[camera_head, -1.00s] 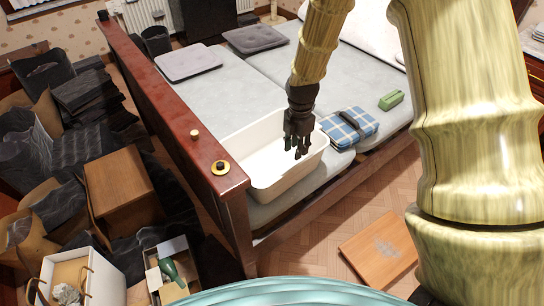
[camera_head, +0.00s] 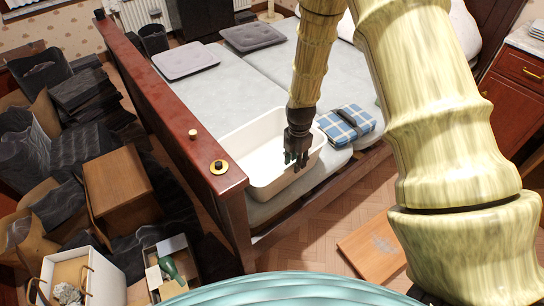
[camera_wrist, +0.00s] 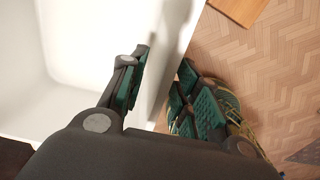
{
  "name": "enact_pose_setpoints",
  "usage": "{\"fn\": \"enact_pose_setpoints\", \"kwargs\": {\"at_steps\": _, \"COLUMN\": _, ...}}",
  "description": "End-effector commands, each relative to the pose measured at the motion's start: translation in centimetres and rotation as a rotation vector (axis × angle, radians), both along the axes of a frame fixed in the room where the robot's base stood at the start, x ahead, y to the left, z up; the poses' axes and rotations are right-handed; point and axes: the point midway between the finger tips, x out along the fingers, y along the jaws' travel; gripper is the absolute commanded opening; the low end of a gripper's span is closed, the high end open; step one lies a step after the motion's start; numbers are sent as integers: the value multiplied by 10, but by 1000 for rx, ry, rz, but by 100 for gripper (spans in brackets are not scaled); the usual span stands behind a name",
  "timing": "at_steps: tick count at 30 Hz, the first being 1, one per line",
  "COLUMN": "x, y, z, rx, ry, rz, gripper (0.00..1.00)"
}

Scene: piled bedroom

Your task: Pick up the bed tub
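The bed tub (camera_head: 247,168) is a white, open-topped rectangular tub on the front corner of the bed, beside the wooden footboard. It looks empty. My gripper (camera_head: 297,160) points down at the tub's right wall. In the wrist view, my gripper (camera_wrist: 163,98) has its fingers apart, one on the inner side of the tub (camera_wrist: 95,45) and the others outside it, over the floor. The white wall passes between them, and I see no clear grip on it.
A blue plaid folded item (camera_head: 347,123) lies just right of the tub. The red-brown footboard (camera_head: 175,115) rises close on the left. Boxes and dark clutter (camera_head: 60,150) fill the left floor. A wooden board (camera_head: 372,247) lies on the floor at front right.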

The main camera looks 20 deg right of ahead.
Motion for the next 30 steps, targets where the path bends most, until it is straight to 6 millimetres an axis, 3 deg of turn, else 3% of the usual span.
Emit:
{"fn": "enact_pose_setpoints", "kwargs": {"at_steps": 6, "x": 0, "y": -1, "z": -19, "rx": 0, "ry": 0, "rz": 0, "gripper": 32}}
{"fn": "enact_pose_setpoints", "kwargs": {"at_steps": 16, "x": 0, "y": -1, "z": -23, "rx": -1, "ry": 0, "rz": 0, "gripper": 32}}
{"fn": "enact_pose_setpoints", "kwargs": {"at_steps": 17, "x": 0, "y": -1, "z": -23, "rx": 0, "ry": 0, "rz": 0, "gripper": 30}}
{"fn": "enact_pose_setpoints", "kwargs": {"at_steps": 22, "x": 0, "y": -1, "z": -23, "rx": 0, "ry": 0, "rz": 0, "gripper": 0}}
{"fn": "enact_pose_setpoints", "kwargs": {"at_steps": 30, "x": 0, "y": -1, "z": -23, "rx": 0, "ry": 0, "rz": 0, "gripper": 0}}
